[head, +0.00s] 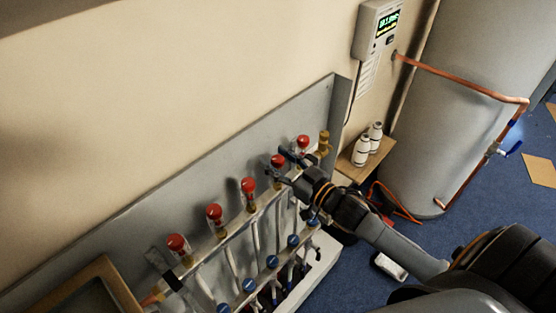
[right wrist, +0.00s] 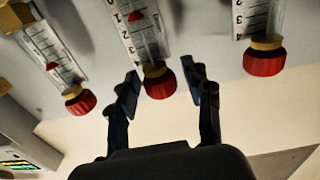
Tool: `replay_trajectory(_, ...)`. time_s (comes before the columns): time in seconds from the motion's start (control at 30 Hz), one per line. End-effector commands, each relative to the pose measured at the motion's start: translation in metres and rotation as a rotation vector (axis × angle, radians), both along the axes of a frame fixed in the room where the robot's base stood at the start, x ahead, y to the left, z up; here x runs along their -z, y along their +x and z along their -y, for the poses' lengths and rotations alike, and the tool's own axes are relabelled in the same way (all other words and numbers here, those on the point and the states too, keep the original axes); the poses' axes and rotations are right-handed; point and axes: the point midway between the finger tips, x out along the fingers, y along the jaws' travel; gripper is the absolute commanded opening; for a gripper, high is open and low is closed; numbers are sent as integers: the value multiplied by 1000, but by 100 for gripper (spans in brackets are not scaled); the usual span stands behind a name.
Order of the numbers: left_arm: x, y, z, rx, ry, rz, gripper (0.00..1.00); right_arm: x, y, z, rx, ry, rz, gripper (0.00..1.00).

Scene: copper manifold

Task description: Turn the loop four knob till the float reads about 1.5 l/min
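The copper manifold carries a row of red knobs on clear flow tubes. Counting from the left in the head view, the fourth red knob (head: 278,160) is at my right gripper (head: 287,165). In the right wrist view this red knob (right wrist: 160,84) lies between the two fingers of my right gripper (right wrist: 164,75), with a gap on each side. The fingers are open. Above the knob, a red float (right wrist: 136,15) shows in the scaled tube, near the upper figures; its exact reading is too small to tell. My left gripper is not in view.
Neighbouring red knobs (right wrist: 80,99) and (right wrist: 264,60) flank it. Blue caps (head: 271,262) line the lower rail. A wall display (head: 378,30), white bottles (head: 362,150) on a small shelf and a grey tank (head: 460,70) stand beyond. A wooden frame (head: 105,270) is at lower left.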

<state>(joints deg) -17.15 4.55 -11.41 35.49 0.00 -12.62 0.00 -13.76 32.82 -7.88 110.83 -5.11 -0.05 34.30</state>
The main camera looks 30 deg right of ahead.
Motion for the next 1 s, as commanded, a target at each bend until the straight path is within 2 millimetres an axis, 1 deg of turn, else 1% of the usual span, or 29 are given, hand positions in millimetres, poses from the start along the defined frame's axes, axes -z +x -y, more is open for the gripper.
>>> replay_trajectory(0.27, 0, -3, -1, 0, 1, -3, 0, 1, -1, 0, 0, 1, -1, 53)
replay_trajectory(0.37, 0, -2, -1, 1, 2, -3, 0, 1, -5, 1, 0, 1, -3, 53)
replay_trajectory(0.47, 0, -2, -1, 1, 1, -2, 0, 2, -17, 5, 0, 1, -6, 53)
replay_trajectory(0.8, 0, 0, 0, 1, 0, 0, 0, 2, -79, 25, 1, 0, -5, 53)
replay_trajectory(1.0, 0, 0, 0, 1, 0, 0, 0, 2, -105, 33, 1, 1, -3, 53)
